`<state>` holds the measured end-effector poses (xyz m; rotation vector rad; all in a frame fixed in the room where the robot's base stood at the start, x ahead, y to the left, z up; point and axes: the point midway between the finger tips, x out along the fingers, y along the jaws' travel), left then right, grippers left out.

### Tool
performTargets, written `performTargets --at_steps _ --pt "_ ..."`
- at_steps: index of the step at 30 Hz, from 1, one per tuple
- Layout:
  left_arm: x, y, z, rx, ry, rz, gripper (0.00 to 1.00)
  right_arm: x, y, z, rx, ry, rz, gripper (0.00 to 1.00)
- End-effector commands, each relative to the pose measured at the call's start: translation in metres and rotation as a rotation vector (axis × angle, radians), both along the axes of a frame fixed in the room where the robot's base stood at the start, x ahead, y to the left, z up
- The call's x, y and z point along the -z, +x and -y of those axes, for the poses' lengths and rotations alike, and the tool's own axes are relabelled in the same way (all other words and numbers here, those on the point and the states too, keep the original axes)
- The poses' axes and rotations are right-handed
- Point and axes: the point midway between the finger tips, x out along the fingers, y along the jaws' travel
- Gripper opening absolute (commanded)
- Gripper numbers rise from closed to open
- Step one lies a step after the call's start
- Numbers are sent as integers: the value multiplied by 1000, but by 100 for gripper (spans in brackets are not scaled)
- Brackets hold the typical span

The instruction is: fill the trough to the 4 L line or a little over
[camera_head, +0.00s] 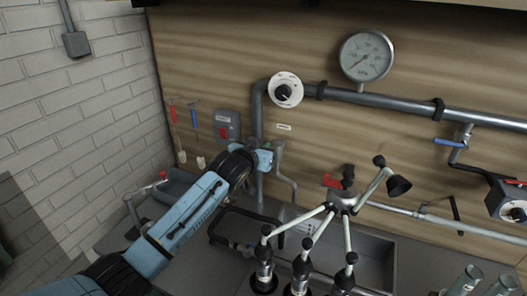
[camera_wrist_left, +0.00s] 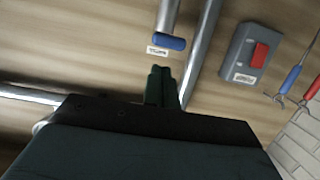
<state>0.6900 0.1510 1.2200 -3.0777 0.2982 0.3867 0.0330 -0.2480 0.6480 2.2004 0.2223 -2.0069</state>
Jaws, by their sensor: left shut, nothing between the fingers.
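The trough appears to be the grey metal basin (camera_head: 378,262) at the lower middle of the head view. Its water level and 4 L line cannot be made out. A bent grey spout pipe (camera_head: 287,180) comes down at its back left. My left gripper (camera_head: 266,160) is in front of the wooden wall near this pipe, shut and empty. In the left wrist view the closed fingers (camera_wrist_left: 162,88) point at a small blue handle (camera_wrist_left: 169,42) with a label under it. The fingertips look just short of the handle; contact cannot be told. My right gripper is out of view.
A claw-like cluster with pale tubes (camera_head: 345,200) stands before the basin and hides part of it. A grey switch box with a red rocker (camera_wrist_left: 254,52) is beside the pipe. A gauge (camera_head: 366,56), a dial (camera_head: 285,90) and a blue-levered valve (camera_head: 450,142) sit along the wall.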

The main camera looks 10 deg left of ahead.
Motion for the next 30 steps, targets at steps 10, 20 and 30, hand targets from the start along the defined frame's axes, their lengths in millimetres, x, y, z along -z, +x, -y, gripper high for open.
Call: performTargets --at_steps 10,20,30 --pt "17 0 0 1 -2 4 0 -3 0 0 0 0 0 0" --pt "21 0 1 0 -5 16 0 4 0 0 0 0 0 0" --pt "42 -3 0 -1 -28 122 0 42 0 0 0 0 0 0"
